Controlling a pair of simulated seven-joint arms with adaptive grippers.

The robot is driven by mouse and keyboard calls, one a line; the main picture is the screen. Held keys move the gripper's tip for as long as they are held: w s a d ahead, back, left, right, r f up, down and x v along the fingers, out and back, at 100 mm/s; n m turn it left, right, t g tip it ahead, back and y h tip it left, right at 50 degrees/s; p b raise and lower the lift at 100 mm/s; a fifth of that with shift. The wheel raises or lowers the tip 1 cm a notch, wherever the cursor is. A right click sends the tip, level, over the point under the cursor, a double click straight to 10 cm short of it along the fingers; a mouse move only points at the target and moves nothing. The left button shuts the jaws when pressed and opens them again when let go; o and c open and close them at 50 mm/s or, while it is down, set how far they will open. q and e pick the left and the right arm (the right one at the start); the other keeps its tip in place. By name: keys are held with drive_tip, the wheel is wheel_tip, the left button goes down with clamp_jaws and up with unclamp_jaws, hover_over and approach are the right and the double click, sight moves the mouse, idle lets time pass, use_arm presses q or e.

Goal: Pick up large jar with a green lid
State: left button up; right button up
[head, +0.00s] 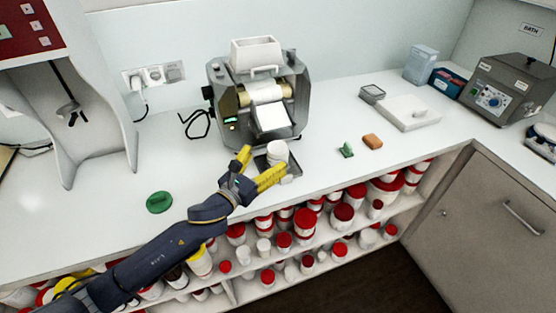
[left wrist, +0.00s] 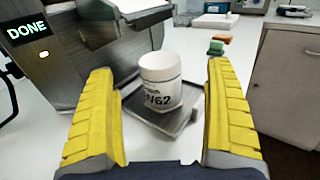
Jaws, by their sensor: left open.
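A white jar (head: 278,152) stands upright on the dark metal tray (head: 291,179) in front of the mill. In the left wrist view the jar (left wrist: 160,72) shows a label ending in "N62"; its top looks white, with no green lid on it. A green lid (head: 159,202) lies flat on the counter to the left. My left gripper (head: 265,158) is open, its yellow fingers pointing at the jar. In the left wrist view the jar stands beyond and between the fingers, apart from both. My right gripper is not in view.
The grey mill (head: 259,97) stands behind the jar, its display reading "DONE" in the left wrist view. Small green (head: 346,150) and orange (head: 372,142) items lie to the right. Shelves below hold many red-lidded jars. The counter is clear around the green lid.

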sight(278, 147)
use_arm(q)
drive_tip(key=shift+f+x, duration=0.15)
drive_tip(key=shift+x, duration=1.65)
drive_tip(key=shift+f+x, duration=0.15)
drive_tip(key=shift+x, duration=1.65)
drive_tip(key=shift+c, duration=0.2)
drive_tip(key=c, duration=1.3)
drive_tip(key=shift+r, duration=0.1)
